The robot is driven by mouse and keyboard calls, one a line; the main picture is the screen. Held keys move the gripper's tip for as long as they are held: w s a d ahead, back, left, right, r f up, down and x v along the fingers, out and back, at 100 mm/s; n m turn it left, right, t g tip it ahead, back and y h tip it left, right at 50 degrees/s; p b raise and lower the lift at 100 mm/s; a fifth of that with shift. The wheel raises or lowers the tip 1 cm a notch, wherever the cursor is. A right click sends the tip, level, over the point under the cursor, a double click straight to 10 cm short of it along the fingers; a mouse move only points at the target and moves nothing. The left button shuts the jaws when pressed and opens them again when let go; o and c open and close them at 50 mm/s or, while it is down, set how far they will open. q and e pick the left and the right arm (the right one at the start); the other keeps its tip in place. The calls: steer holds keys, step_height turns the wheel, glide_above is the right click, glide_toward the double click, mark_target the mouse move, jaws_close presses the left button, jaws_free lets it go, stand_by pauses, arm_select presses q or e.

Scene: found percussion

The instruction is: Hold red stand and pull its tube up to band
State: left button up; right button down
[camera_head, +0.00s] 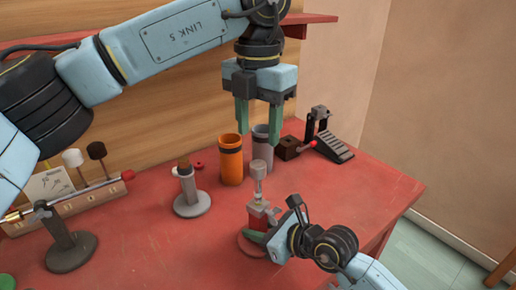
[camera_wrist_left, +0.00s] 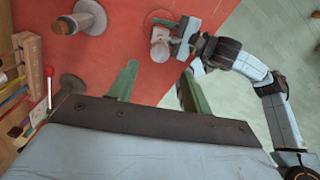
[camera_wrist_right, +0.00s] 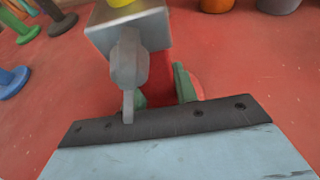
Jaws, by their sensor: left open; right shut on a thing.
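The red stand (camera_head: 257,217) is upright near the table's front right, on a round red base (camera_head: 246,243). A pale grey tube (camera_head: 258,170) rises from its top; it shows from above in the left wrist view (camera_wrist_left: 160,46). My right gripper (camera_head: 257,237) is shut on the red stand low on its post. In the right wrist view the red post (camera_wrist_right: 161,75) is between the green fingers, under a grey metal block (camera_wrist_right: 128,28) with a lever and a bit of yellow above. My left gripper (camera_head: 261,118) is open and empty, above and apart from the tube.
An orange cup (camera_head: 231,165) and a grey cup (camera_head: 263,150) stand just behind the tube. A grey stand (camera_head: 190,192) is to the left, a black pedal (camera_head: 334,148) behind right. A wooden rack (camera_head: 92,198) and a dark stand (camera_head: 70,250) are far left.

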arm_select(q)
steer(key=shift+r, duration=2.3)
arm_select(e)
steer(key=c, duration=1)
jaws_free()
